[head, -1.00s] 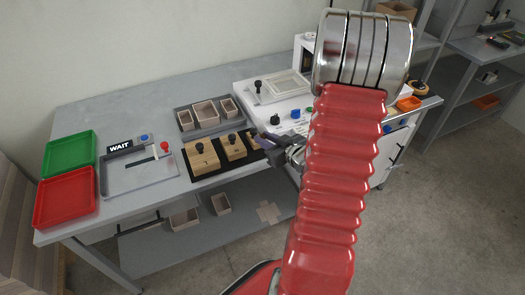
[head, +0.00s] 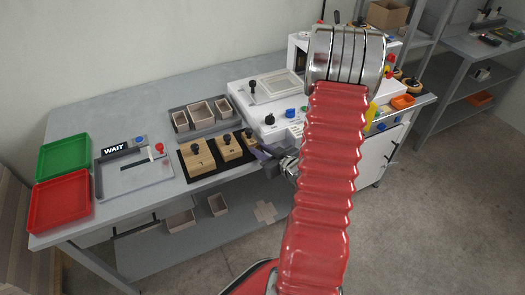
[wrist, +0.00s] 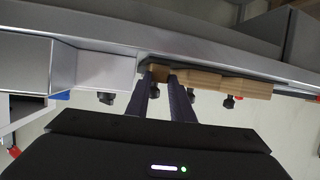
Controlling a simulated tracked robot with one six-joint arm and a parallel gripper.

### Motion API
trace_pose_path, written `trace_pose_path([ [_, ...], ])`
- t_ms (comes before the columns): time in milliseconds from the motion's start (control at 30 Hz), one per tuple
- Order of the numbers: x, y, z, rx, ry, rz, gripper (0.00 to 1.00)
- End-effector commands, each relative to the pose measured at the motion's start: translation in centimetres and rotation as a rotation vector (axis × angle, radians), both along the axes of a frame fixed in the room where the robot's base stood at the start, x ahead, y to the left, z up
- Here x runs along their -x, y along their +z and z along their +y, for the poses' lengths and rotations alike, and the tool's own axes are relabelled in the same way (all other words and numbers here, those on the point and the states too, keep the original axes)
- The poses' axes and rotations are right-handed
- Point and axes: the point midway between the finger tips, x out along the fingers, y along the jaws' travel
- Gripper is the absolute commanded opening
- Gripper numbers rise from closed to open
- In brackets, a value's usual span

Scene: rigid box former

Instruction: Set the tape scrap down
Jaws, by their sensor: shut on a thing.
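My gripper (head: 264,153) is at the front edge of the bench, by the right end of the black mat (head: 187,172). In the wrist view my gripper (wrist: 165,74) has its two dark fingers close together, pointing at the bench edge. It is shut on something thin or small. I cannot make out the tape scrap itself; the fingers hide it. A small wooden block (wrist: 158,72) shows at the fingertips, and I cannot tell whether they touch it.
Wooden blocks with black knobs (head: 198,160) stand on the mat. Behind them is a grey tray of small boxes (head: 200,113). A green tray (head: 65,157), red tray (head: 60,200) and WAIT-marked fixture (head: 135,180) are left. A white machine (head: 270,122) is right.

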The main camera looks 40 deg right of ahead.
Motion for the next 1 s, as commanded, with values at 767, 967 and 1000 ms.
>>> trace_pose_path([
  [767,0.0,-1.5,0.0,0.0,-0.001,0.001,0.31],
  [967,0.1,-1.6,0.1,-0.001,0.002,0.004,0.4],
  [1000,0.1,-1.6,0.1,-0.001,0.002,0.004,0.4],
])
